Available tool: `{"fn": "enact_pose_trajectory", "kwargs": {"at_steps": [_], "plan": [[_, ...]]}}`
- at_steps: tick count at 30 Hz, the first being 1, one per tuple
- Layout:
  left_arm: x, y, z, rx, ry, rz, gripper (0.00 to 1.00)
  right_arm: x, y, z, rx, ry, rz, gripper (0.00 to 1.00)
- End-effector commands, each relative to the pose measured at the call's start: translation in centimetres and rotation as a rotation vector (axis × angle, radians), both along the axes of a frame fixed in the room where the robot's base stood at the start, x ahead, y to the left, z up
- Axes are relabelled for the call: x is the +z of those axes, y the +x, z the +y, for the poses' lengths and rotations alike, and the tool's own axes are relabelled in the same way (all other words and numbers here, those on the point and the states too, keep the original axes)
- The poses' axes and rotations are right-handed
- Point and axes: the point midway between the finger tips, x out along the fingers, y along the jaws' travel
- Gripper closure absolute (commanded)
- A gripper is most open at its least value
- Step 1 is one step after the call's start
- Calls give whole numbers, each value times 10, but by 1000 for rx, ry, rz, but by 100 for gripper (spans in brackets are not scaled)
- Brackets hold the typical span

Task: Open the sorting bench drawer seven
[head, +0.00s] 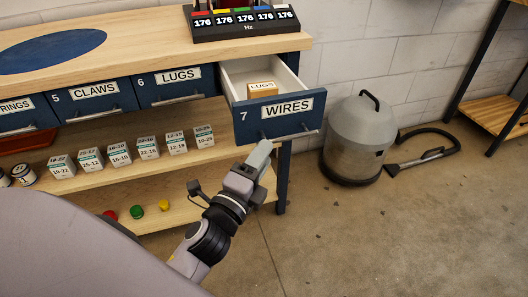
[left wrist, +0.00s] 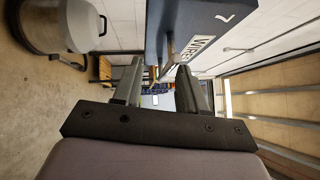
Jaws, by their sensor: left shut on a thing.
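Drawer seven (head: 284,116), dark blue and labelled WIRES, stands pulled out from the sorting bench at its right end. In the left wrist view, the drawer front (left wrist: 190,28) is close ahead and the handle (left wrist: 168,52) runs between the fingers. My right gripper is not in view.
Drawers five (head: 92,98) and six (head: 177,86) are closed to the left. Several small labelled boxes (head: 120,154) stand on the shelf below. A grey vacuum (head: 355,135) with a hose stands on the floor to the right. Open floor lies in front.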

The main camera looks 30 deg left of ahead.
Motion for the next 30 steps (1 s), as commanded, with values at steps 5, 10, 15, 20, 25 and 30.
{"fn": "enact_pose_trajectory", "kwargs": {"at_steps": [5,10,15,20,25,30], "plan": [[-12,-14,1,6,-2,13,64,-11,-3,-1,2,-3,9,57],[-13,-26,0,5,-3,11,64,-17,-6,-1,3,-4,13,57],[-14,-37,-1,4,-3,7,64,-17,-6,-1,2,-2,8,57],[-15,-48,-2,2,-1,5,64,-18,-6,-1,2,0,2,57],[-14,-57,-3,2,-1,3,64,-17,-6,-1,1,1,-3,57],[-14,-59,-3,2,-1,2,64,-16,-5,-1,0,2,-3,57]]}}
